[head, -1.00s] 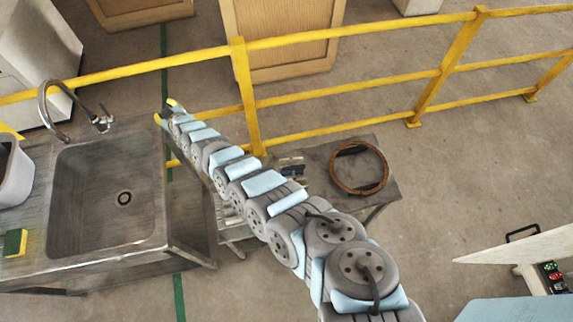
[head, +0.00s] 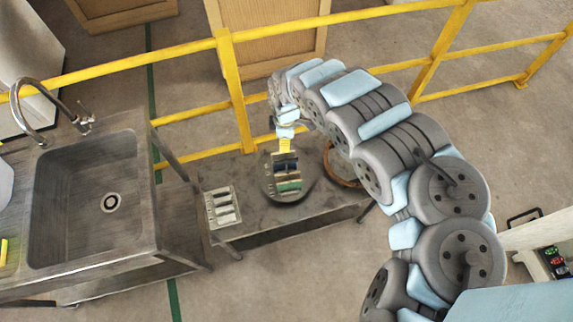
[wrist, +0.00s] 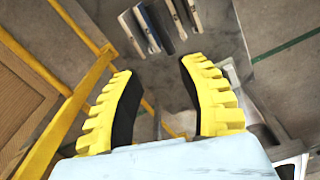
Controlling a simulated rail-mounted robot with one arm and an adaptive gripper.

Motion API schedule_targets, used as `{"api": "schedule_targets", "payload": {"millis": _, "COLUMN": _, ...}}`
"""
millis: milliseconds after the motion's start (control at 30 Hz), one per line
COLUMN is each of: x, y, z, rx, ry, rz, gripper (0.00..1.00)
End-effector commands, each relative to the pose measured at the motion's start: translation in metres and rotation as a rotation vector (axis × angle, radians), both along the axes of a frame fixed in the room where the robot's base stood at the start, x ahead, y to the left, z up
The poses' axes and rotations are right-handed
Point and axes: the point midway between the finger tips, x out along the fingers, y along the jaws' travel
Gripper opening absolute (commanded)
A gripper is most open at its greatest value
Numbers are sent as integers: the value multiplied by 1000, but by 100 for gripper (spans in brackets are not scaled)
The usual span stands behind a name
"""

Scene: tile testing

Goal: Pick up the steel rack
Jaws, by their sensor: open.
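A pale grey slotted rack (head: 222,207), which looks like the steel rack, lies on the left part of the low dark table. Part of it seems to show at the right in the wrist view (wrist: 235,80). My gripper (head: 286,147) is open and points down over the table, to the right of this rack. Beneath it, several coloured tile-like pieces (head: 287,174) sit on a round grey plate (head: 290,197). In the wrist view, my yellow fingers (wrist: 155,70) are spread with nothing between their tips, and the pieces (wrist: 160,25) lie beyond them.
The dark table (head: 252,217) stands right of a steel sink (head: 95,200). A yellow railing (head: 235,90) runs behind it. A brown ring (head: 345,168) lies at the table's right, partly hidden by my arm. The table's front strip is clear.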

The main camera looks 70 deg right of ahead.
Motion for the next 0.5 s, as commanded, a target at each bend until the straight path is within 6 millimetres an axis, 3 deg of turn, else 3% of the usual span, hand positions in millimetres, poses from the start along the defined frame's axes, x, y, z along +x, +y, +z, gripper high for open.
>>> {"api": "schedule_targets", "payload": {"millis": 100, "x": -11, "y": 0, "z": -4, "rx": 9, "ry": 21, "rz": 1, "gripper": 41}}
{"api": "schedule_targets", "payload": {"millis": 500, "x": -10, "y": 2, "z": -45, "rx": 11, "ry": 19, "rz": 2, "gripper": 41}}
